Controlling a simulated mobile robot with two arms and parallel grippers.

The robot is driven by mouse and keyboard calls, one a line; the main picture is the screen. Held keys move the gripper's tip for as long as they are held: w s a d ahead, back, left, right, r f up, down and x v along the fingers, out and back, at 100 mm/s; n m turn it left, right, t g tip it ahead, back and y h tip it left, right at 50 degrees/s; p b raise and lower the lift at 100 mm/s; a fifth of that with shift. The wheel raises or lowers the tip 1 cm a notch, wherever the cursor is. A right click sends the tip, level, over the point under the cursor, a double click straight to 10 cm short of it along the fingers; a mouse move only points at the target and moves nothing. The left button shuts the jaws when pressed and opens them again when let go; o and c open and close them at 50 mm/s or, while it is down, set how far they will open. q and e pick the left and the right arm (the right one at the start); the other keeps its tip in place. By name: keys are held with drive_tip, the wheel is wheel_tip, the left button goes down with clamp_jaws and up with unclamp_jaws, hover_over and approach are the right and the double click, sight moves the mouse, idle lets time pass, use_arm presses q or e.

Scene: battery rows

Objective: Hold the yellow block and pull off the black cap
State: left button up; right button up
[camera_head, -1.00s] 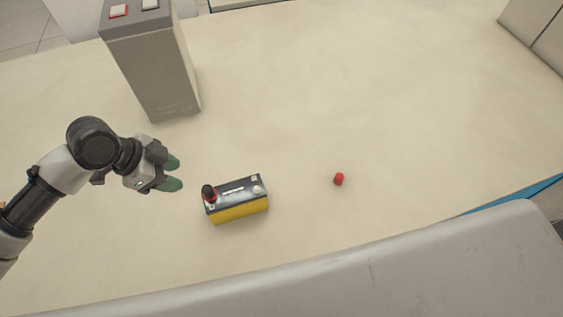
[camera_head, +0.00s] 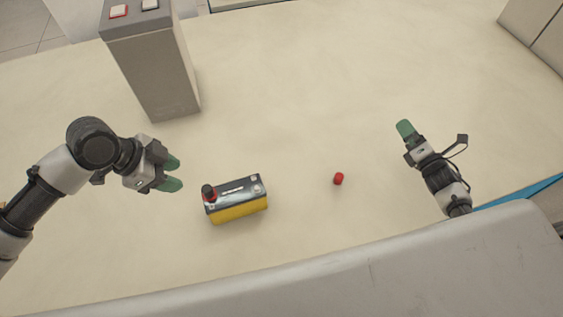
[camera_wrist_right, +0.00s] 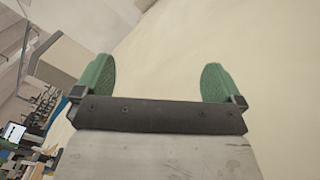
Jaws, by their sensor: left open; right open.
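The yellow block (camera_head: 238,210) is a battery-like box with a dark top, standing on the table left of centre. The black cap (camera_head: 208,190) sits at the left end of its top, with red at its base. A pale round terminal (camera_head: 255,180) shows at the right end. My left gripper (camera_head: 174,174) is open and empty, left of and a little beyond the block, not touching it. My right gripper (camera_head: 405,129) is open and empty over the right side of the table, well away from the block. Its two green fingers stand apart in the right wrist view (camera_wrist_right: 160,80).
A small red cap (camera_head: 339,179) lies on the pale table (camera_head: 290,110) between the block and my right gripper. A tall grey box (camera_head: 152,70) with a red-framed switch stands at the back left. The table's middle and back are clear.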

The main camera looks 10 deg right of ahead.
sight(253, 190)
drive_tip(key=a+r+n+g+y, duration=0.2)
drive_tip(key=a+n+g+y, duration=0.55)
drive_tip(key=a, duration=0.75)
drive_tip(key=a+r+n+g+y, duration=0.35)
drive_tip(key=a+n+y, duration=0.55)
drive_tip(key=a+n, duration=0.45)
drive_tip(key=s+a+f+n+g, duration=0.1)
drive_tip(key=s+a+n+g, duration=0.3)
drive_tip(key=a+n+g, duration=0.4)
drive_tip(key=shift+m+g, duration=0.6)
drive_tip(key=shift+g, duration=0.1)
drive_tip(key=f, duration=0.5)
drive_tip(key=a+f, duration=0.1)
drive_tip(key=f, duration=0.2)
drive_tip(key=shift+s, duration=0.15)
drive_tip(key=a, duration=0.6)
drive_tip(key=shift+s+r, duration=0.1)
drive_tip(key=shift+s, duration=0.3)
drive_tip(key=shift+a, duration=0.75)
drive_tip(key=shift+s, duration=0.1)
drive_tip(key=c, duration=1.8)
